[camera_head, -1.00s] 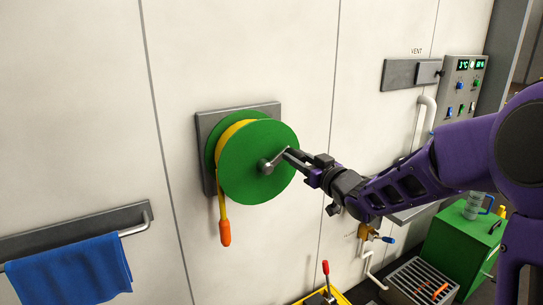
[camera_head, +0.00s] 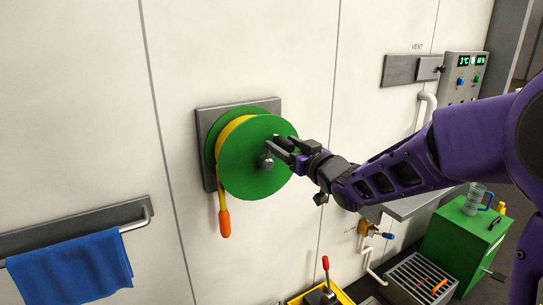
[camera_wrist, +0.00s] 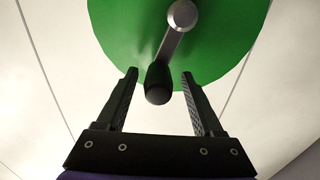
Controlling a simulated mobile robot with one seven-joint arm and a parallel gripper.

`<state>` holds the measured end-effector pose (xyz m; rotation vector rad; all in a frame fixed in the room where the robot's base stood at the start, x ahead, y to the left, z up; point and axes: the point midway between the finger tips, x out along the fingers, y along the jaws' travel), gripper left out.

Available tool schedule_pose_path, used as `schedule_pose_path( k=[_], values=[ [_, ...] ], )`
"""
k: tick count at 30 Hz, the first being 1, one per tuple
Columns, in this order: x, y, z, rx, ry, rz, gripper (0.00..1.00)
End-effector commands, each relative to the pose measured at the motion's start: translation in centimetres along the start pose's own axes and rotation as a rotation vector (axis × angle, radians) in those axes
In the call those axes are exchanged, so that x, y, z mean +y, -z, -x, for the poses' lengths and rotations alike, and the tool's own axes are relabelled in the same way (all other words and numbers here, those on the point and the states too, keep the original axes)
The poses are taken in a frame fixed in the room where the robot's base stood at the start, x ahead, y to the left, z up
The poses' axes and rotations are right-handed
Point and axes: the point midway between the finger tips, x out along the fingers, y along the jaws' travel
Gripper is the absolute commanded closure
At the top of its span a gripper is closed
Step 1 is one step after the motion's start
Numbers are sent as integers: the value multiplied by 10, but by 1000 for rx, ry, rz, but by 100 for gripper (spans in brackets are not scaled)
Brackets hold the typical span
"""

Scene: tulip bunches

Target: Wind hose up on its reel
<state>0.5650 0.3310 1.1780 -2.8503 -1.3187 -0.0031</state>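The green hose reel (camera_head: 250,175) is mounted on a grey wall plate (camera_head: 205,125). Yellow hose (camera_head: 222,195) is wound on it, and a short length hangs down to an orange nozzle (camera_head: 224,224). My gripper (camera_head: 277,149) is at the crank on the reel's front face. In the wrist view the crank arm (camera_wrist: 172,42) runs from its silver hub (camera_wrist: 182,14) to a black grip (camera_wrist: 158,84). My gripper's fingers (camera_wrist: 159,76) are apart on either side of that grip, with gaps visible on both sides.
A blue towel (camera_head: 70,270) hangs on a rail at the lower left. A yellow tray (camera_head: 343,298) with a red-handled tool is below. A green cabinet (camera_head: 465,240), a grey grate (camera_head: 418,280) and a control panel (camera_head: 465,80) are to the right.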

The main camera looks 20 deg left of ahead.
Motion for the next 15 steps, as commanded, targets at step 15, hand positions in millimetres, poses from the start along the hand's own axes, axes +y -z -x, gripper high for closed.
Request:
schedule_pose_path(
  k=[15],
  values=[
    [2,-2,18,-5,-4,1,25]
  ],
)
